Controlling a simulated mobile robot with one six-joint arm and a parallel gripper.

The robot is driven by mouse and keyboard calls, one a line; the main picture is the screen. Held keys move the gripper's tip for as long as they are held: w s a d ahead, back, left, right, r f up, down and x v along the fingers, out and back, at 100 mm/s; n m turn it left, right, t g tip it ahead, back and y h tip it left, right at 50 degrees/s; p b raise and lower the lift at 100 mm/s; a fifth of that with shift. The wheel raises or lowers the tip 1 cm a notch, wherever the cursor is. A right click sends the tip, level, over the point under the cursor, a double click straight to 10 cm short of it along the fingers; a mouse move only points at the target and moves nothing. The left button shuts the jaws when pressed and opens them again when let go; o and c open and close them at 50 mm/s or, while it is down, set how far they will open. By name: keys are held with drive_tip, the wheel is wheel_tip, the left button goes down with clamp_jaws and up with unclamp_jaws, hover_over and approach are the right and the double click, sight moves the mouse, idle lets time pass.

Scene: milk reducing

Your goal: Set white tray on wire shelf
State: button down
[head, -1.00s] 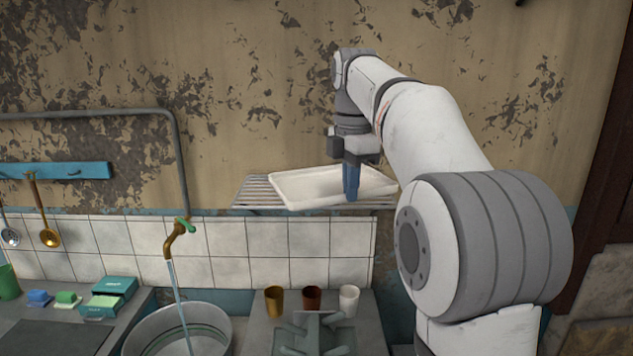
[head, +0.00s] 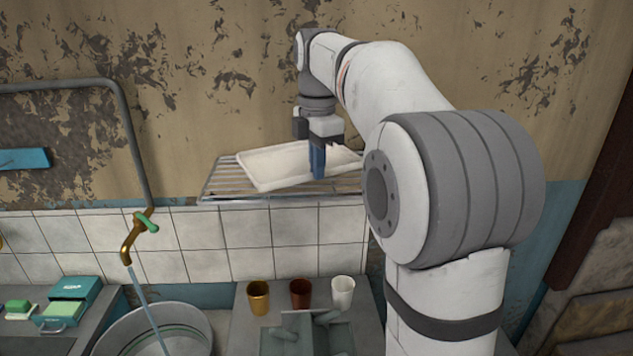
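The white tray (head: 275,168), a shallow rectangular pan, is at the wire shelf (head: 222,184) on the wall. It lies over the slats at a slight angle to the shelf; I cannot tell whether its whole underside touches them. My gripper (head: 317,172) points down at the tray's front rim, right of its middle. Its blue fingers are close together and look shut on that rim. They hide part of the tray, and the contact itself is hard to see.
A tap (head: 135,235) runs water into a metal basin (head: 180,325) at lower left. Below the shelf stand a gold cup (head: 258,297), a brown cup (head: 300,293) and a white cup (head: 343,292). Bare slats show left and front right of the tray.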

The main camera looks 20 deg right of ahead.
drive_tip(key=shift+w+d+f, duration=0.1)
drive_tip(key=shift+f, duration=2.3)
drive_tip(key=shift+f, duration=0.15)
drive_tip(key=c, duration=1.7)
unclamp_jaws()
wheel_tip(320, 180, up, 12)
drive_tip(key=shift+r, duration=0.15)
